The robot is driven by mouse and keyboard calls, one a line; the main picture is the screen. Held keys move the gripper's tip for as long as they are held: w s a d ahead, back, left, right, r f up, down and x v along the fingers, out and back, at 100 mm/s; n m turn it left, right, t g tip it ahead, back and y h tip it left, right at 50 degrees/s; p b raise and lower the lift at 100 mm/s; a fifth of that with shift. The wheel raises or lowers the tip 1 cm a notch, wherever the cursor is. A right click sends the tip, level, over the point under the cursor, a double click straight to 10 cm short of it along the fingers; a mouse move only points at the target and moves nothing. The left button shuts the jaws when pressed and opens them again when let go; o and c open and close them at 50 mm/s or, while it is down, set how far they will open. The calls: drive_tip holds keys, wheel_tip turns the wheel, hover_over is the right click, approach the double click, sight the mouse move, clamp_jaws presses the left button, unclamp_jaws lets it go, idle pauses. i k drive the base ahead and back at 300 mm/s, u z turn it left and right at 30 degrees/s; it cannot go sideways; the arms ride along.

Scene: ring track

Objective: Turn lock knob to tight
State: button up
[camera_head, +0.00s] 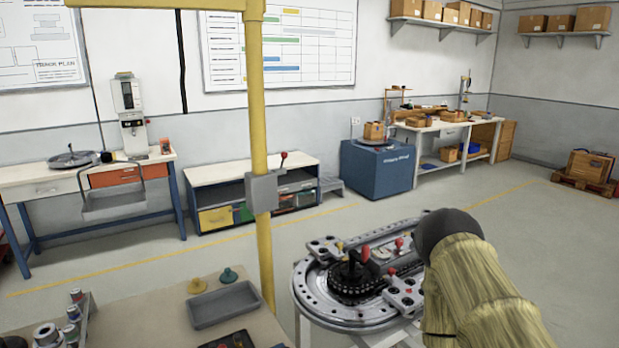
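A grey metal ring track (325,311) lies on a light stand at the lower centre right. Inside it is a dark hub with a black upright part (352,269) and a red knob (365,253) at its top. Smaller red knobs (399,243) (391,270) sit on the plates to the right. I cannot tell which of these is the lock knob, or how tight it is. My arm (472,285), in a tan sleeve with a dark rounded end, covers the ring's right side. I cannot see my gripper's fingers.
A yellow post (261,140) with a grey box (262,192) and a red-tipped lever stands left of the ring. A bench in front holds a grey tray (224,305) and small knobs (228,275). A blue cabinet (377,168) stands behind.

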sight(398, 242)
drive_tip(key=z, duration=0.35)
drive_tip(key=i, duration=0.95)
drive_tip(key=z, duration=0.15)
